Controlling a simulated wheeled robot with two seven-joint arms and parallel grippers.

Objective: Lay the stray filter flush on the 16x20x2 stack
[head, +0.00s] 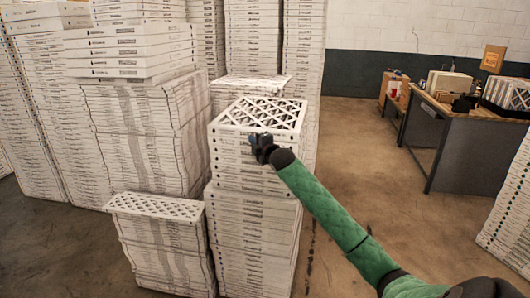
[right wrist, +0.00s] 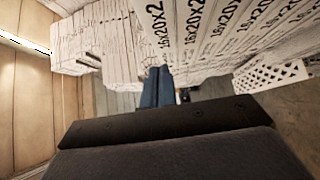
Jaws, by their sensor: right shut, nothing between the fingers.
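A white filter with a lattice face (head: 262,113) lies on top of the middle front stack (head: 252,240). A second lattice-faced filter (head: 155,207) tops the lower stack to its left. I cannot tell for sure which is the stray one. My right gripper (head: 262,148) is shut and empty, close to the front upper edge of the middle stack; I cannot tell if it touches. In the right wrist view the blue fingers (right wrist: 157,87) are together, below filter edges printed 16x20x2 (right wrist: 190,35). A lattice face (right wrist: 270,75) shows at right. My left gripper is out of view.
Tall filter stacks (head: 140,130) stand at the left and behind. Another stack (head: 510,215) stands at the right edge. A desk (head: 465,150) with boxes stands at the back right. The floor (head: 350,150) between is clear.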

